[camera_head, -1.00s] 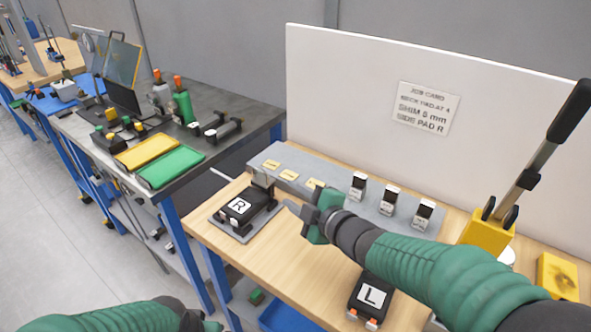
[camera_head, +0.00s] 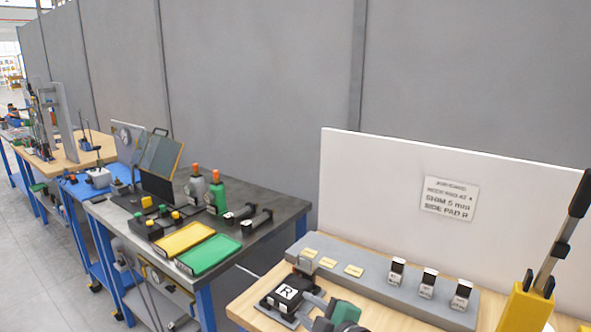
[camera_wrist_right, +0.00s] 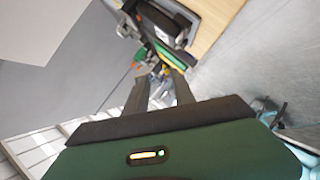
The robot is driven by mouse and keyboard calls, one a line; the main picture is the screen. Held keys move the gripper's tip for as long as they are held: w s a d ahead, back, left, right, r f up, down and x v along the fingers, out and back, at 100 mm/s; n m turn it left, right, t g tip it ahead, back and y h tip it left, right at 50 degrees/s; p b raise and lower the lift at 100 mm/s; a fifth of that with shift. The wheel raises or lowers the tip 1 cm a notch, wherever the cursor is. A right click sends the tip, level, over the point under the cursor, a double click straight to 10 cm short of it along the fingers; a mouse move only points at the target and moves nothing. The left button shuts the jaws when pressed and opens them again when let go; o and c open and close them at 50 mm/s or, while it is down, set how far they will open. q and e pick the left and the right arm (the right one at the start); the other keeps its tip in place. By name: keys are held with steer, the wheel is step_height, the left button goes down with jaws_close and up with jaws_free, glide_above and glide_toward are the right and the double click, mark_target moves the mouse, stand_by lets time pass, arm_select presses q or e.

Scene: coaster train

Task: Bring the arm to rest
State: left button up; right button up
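My right gripper (camera_head: 316,308) shows at the bottom edge of the head view, just in front of the black block marked R (camera_head: 288,291). Most of its arm is below the picture. In the right wrist view its two fingers (camera_wrist_right: 160,82) stand apart with nothing between them, so it is open and empty. My left gripper is not in view.
The wooden bench holds a grey rack (camera_head: 385,280) with yellow labels and several small upright blocks. A yellow lever press (camera_head: 525,308) stands at the right. A white board (camera_head: 400,165) carries a job card (camera_head: 450,198). Yellow (camera_head: 184,238) and green trays (camera_head: 208,254) lie on the dark bench.

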steer(key=s+d+f+m+g+h+p, duration=0.1)
steer(key=d+m, duration=0.1)
steer(key=d, duration=0.1)
steer(key=s+d+f+m+h+p, duration=0.2)
steer(key=d+m, duration=0.1)
steer(key=d, duration=0.1)
steer(key=s+d+f+m+g+h+p, duration=0.1)
steer(key=s+d+m+h, duration=0.1)
steer(key=d+m, duration=0.1)
steer(key=shift+s+d+f+g, duration=0.15)
steer(key=shift+d+f+g, duration=0.15)
steer(key=shift+f, duration=0.05)
steer(key=s+d+f+m+g+p, duration=0.1)
steer(key=s+d+m+g, duration=0.1)
steer(key=s, duration=0.4)
steer(key=s+d+f+m+g+h+p, duration=0.1)
steer(key=s+d+f+m+g+p, duration=0.1)
steer(key=s+m, duration=0.2)
steer(key=s+d+f+m+g+h+p, duration=0.1)
steer(key=s+d+m+g+p, duration=0.1)
steer(key=s, duration=0.6)
steer(key=shift+s+d+f+m+g, duration=0.2)
steer(key=shift+s+f+m+g, duration=0.1)
steer(key=shift+m+g, duration=0.3)
steer(key=shift+d, duration=0.2)
